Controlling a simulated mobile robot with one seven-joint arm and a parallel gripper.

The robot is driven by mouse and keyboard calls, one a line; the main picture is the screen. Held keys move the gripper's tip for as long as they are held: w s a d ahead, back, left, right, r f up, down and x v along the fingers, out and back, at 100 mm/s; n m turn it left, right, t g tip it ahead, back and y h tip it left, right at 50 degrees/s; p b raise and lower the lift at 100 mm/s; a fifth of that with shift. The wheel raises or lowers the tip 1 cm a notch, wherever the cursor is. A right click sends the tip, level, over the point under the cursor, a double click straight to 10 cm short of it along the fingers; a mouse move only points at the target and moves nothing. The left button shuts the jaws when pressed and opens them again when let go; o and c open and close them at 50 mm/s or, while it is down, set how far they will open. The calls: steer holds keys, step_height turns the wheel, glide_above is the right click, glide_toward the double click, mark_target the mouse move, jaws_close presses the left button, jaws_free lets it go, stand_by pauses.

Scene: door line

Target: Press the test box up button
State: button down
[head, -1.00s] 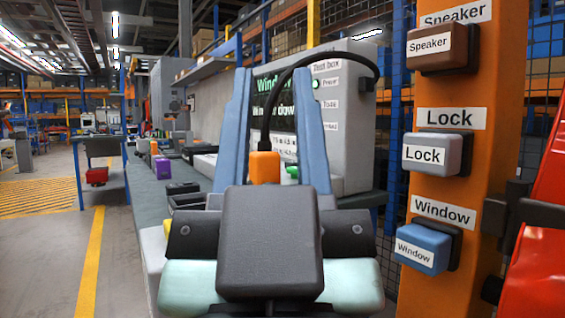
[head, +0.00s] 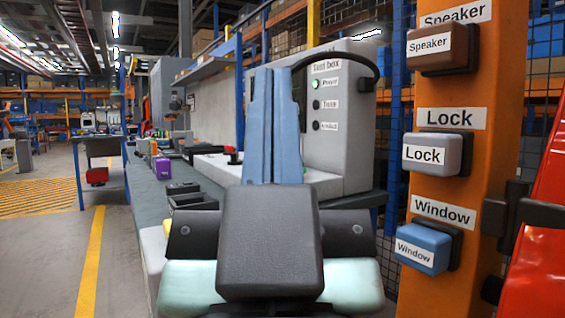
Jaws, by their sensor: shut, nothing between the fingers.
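The test box (head: 345,125) is a grey case on the bench behind my gripper, with a "Test box" label and a column of small indicators on its right part. The top indicator, labelled "Power", is lit green. My gripper (head: 272,72) points up and forward, its two blue fingers shut together with nothing between them. The fingers cover the left part of the box's face, including its screen. A pale low panel (head: 325,183) runs along the box's foot, with small black and red parts at its left. I cannot make out an up button.
An orange post (head: 455,285) at the right carries Speaker (head: 430,45), Lock (head: 432,154) and Window (head: 418,250) switches. A red panel (head: 545,250) stands at the far right. The bench (head: 150,215) holds a purple block (head: 163,168) and black trays.

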stand_by(0.6)
step_height(320, 180, up, 47)
steer(key=p, duration=4.7)
steer(key=shift+w+a, duration=0.1)
